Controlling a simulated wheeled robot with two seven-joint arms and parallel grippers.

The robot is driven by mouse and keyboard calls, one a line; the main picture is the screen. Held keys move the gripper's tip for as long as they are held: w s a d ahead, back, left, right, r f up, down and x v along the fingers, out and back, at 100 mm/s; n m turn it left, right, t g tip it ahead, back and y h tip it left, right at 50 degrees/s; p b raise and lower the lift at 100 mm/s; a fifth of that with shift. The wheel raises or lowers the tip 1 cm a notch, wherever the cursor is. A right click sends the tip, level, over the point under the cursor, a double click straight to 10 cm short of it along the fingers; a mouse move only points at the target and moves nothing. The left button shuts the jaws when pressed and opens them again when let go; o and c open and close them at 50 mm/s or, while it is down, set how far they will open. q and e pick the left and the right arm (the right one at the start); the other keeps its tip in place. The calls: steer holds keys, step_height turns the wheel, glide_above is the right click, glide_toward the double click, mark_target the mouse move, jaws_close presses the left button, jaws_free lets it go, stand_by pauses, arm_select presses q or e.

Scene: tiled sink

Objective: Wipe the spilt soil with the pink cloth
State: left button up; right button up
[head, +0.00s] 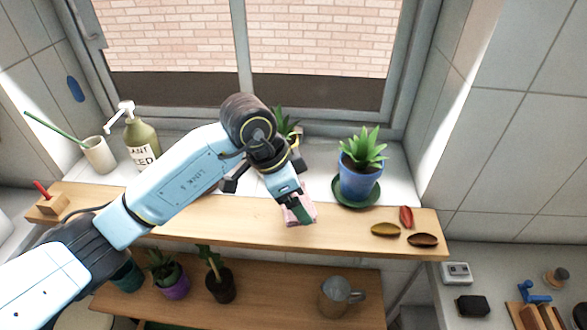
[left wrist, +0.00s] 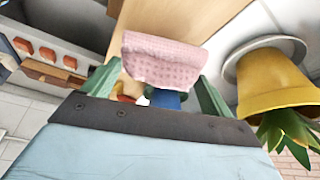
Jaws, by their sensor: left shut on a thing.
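The pink cloth (head: 298,213) is at the front of the upper wooden shelf, left of the blue pot. In the left wrist view the cloth (left wrist: 165,60) shows as a folded, patterned pink piece between the green fingers. My left gripper (head: 297,207) is shut on the cloth, just above or touching the wood; I cannot tell which. No spilt soil can be made out; my arm and the cloth hide part of the shelf. My right gripper is not in view.
A blue pot (head: 361,178) on a green saucer stands close right of the cloth. A yellow pot (left wrist: 270,85) stands behind my wrist. Oval pieces (head: 386,230) lie at the shelf's right end. A soap bottle (head: 141,143) and cup (head: 99,155) stand left.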

arm_select(q)
steer(key=shift+r+p, duration=1.5)
steer(key=shift+r, duration=0.45)
